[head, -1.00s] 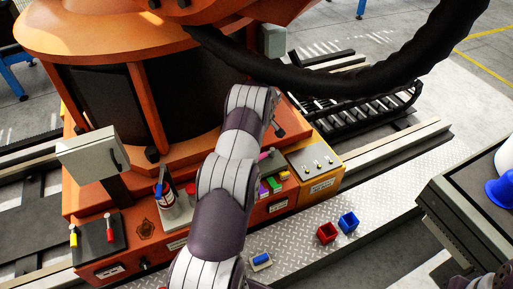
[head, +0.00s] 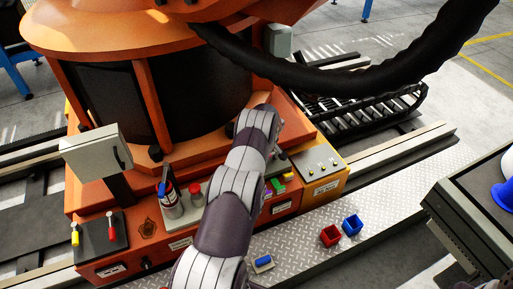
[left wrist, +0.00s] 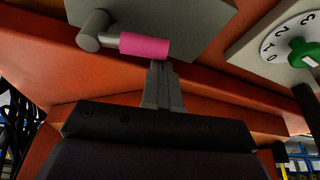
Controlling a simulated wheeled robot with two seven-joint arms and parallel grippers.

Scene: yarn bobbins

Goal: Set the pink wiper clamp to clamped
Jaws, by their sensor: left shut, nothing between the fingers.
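The pink wiper clamp (left wrist: 145,46) shows in the left wrist view as a pink sleeve on a short grey rod. The rod runs from a grey round pivot (left wrist: 93,30) on a grey plate (left wrist: 185,18), and the sleeve points right. My left gripper (left wrist: 159,66) is shut and empty, its fingertips just below the right end of the pink sleeve in the picture. I cannot tell whether they touch it. In the head view my left arm covers the clamp and the gripper. My right gripper is not in view.
A dial with a green knob (left wrist: 305,54) is at the right in the left wrist view.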

